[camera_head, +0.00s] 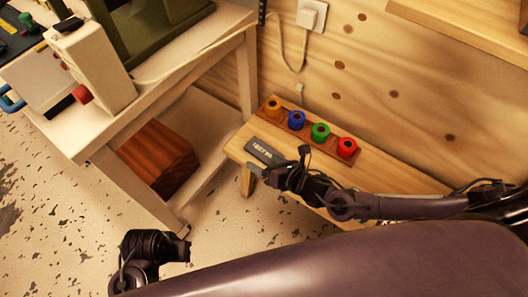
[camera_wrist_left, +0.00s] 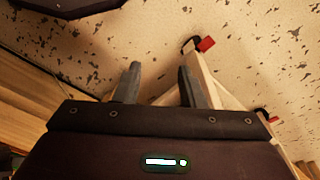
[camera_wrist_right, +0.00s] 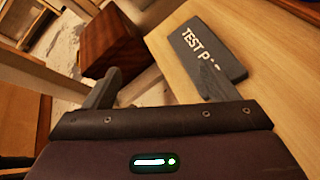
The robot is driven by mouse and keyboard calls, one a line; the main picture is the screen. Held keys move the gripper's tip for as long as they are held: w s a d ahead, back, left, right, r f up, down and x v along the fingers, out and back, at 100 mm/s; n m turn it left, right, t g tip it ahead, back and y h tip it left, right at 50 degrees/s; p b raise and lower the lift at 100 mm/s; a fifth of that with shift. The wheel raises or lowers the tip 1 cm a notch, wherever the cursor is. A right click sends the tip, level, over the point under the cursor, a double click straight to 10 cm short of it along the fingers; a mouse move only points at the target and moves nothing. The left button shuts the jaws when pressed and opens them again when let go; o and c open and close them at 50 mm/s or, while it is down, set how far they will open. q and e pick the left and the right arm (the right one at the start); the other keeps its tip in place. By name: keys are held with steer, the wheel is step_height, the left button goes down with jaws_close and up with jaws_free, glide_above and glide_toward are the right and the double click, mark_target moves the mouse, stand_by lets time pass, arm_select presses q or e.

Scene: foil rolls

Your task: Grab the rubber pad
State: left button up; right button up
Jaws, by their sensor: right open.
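The rubber pad is a flat dark grey slab (camera_head: 264,152) with white lettering, lying on the left end of the low wooden bench (camera_head: 240,142). In the right wrist view the pad (camera_wrist_right: 207,48) reads "TEST P", with the rest of the lettering partly hidden by a finger. My right gripper (camera_head: 284,164) is open and empty beside the pad, at its near right side. In the right wrist view its right finger overlaps the pad's near edge; I cannot tell whether they touch. My left gripper (camera_wrist_left: 158,80) is open and empty, over the speckled floor and away from the pad.
A red-brown strip holds yellow (camera_head: 272,108), blue (camera_head: 296,120), green (camera_head: 320,132) and red (camera_head: 347,147) rolls behind the pad. A brown wooden block (camera_head: 158,157) sits on the shelf under the white table (camera_head: 75,131) at left. A wooden wall stands behind the bench.

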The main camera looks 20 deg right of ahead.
mark_target(265, 152)
steer(key=d+n, duration=0.2)
steer(key=d+f+n, duration=0.1)
steer(key=d+n, duration=0.3)
steer(key=shift+d+f+y, duration=0.25)
steer(key=shift+y, duration=0.15)
steer(key=shift+w+f+n, duration=0.15)
steer(key=shift+n, duration=0.25)
steer(key=b+x, duration=0.1)
steer(key=x, duration=0.3)
steer(key=shift+a+f, duration=0.1)
steer(key=shift+f, duration=0.05)
steer(key=shift+b+x, duration=0.4)
steer(key=shift+x, duration=0.7)
steer(key=shift+w+a+f, duration=0.2)
steer(key=shift+w+a, duration=0.05)
steer(key=shift+a, duration=0.1)
arm_select(q)
steer(key=shift+d+r+t+h, duration=0.2)
steer(key=shift+d+r, duration=0.1)
steer(key=shift+r, duration=0.25)
steer(key=shift+d+r+t+h, duration=0.1)
steer(key=shift+d+r+t, duration=0.15)
steer(key=shift+r, duration=0.3)
arm_select(e)
steer(key=c, duration=1.1)
